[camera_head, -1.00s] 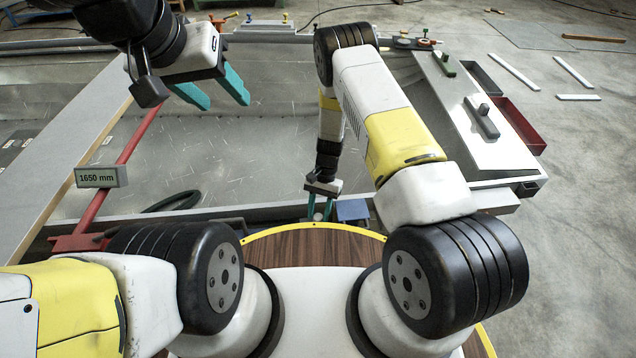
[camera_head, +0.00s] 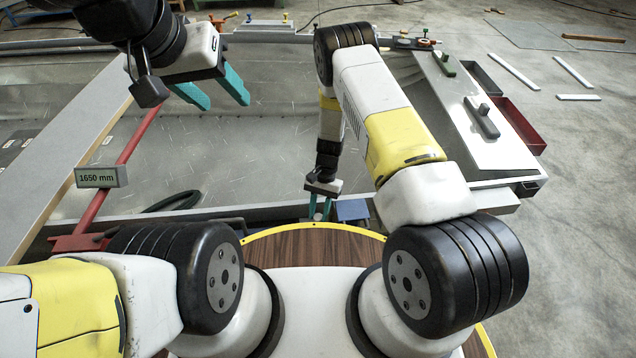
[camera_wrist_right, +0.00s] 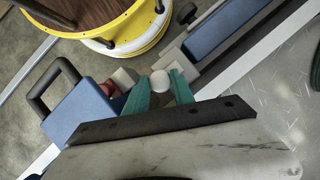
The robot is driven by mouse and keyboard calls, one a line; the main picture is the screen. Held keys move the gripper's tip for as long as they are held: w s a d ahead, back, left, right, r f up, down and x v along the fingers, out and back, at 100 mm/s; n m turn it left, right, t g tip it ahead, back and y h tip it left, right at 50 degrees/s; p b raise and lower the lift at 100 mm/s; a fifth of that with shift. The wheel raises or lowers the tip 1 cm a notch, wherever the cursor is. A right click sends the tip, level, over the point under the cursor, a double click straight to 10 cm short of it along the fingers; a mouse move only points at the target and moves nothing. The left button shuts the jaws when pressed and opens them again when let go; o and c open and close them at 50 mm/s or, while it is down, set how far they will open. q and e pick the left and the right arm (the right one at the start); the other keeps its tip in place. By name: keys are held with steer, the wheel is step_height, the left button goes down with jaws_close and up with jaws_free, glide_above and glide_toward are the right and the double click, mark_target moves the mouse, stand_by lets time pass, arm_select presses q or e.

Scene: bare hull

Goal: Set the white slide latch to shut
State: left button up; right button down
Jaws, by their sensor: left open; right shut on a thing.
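The white slide latch shows as a round white knob (camera_wrist_right: 160,81) in the right wrist view. My right gripper (camera_wrist_right: 163,78) has its green fingers shut on this knob, one on each side. Pale blocks lie just beyond it, between two blue parts. In the head view my right gripper (camera_head: 319,212) points down at the near edge of the hull, and the knob is too small to make out there. My left gripper (camera_head: 227,104) is open and empty, high over the hull at the upper left, far from the latch.
A blue box with a black handle (camera_wrist_right: 85,112) stands left of the latch in the wrist view. A blue bar (camera_wrist_right: 215,30) lies to the right. My round wooden-topped base is close by. A red bar with a 1650 mm label (camera_head: 98,178) crosses the hull's left side.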

steer(key=shift+a, duration=0.15)
stand_by(0.6)
steer(key=shift+s+a, duration=0.15)
steer(key=shift+a, duration=0.95)
steer(key=shift+s+a, duration=0.1)
steer(key=shift+a, duration=0.95)
steer(key=c, duration=1.4)
jaws_free()
steer(key=shift+a, duration=0.1)
steer(key=shift+o, duration=0.2)
steer(key=v, duration=0.8)
steer(key=shift+f, duration=0.1)
